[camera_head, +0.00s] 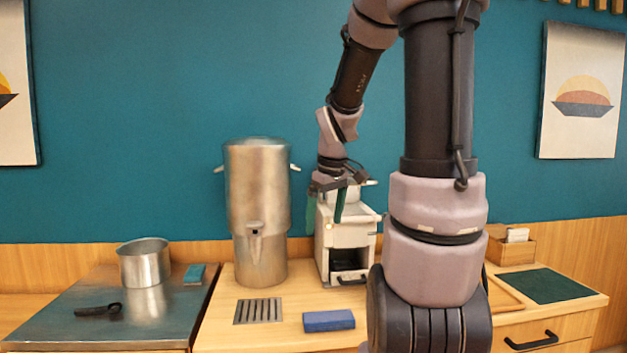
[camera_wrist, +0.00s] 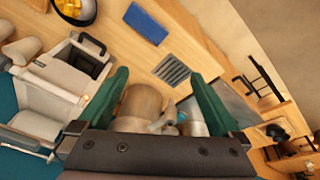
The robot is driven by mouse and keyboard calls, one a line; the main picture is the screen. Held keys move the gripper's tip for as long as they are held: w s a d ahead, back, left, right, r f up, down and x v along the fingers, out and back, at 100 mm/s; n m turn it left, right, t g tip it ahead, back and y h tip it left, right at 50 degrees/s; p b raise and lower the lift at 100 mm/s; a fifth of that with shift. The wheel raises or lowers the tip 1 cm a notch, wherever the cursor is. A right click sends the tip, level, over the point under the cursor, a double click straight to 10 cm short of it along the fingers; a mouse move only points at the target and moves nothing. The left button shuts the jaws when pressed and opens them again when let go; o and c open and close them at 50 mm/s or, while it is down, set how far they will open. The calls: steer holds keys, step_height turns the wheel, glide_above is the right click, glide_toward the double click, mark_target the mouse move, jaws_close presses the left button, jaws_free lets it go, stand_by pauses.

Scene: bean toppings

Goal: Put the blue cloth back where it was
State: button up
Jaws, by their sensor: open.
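The blue cloth (camera_head: 328,321), a flat folded rectangle, lies on the wooden counter in front of the white machine, right of the metal grate. It also shows at the top of the wrist view (camera_wrist: 146,24). My gripper (camera_head: 325,226) is raised in front of the white machine, above and behind the cloth. Its two green fingers are spread apart with nothing between them, as the wrist view also shows (camera_wrist: 160,77). A smaller teal pad (camera_head: 194,274) lies on the dark metal top beside the pot.
A tall metal urn (camera_head: 257,210) stands left of the white machine (camera_head: 347,240). A metal pot (camera_head: 145,262) and a black-handled tool (camera_head: 97,310) are on the left top. The grate (camera_head: 258,311) is set in the counter. A green mat (camera_head: 552,285) and wooden box (camera_head: 511,248) are at right.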

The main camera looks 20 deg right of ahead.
steer(key=s+a+r+m+t+y, duration=0.2)
steer(key=s+a+r+m+t, duration=0.2)
steer(key=s+a+r+m, duration=0.3)
steer(key=s+a+r, duration=0.1)
steer(key=s+r, duration=0.3)
steer(key=shift+s+r+m, duration=0.25)
steer(key=shift+s+m, duration=0.1)
steer(key=shift+m, duration=0.05)
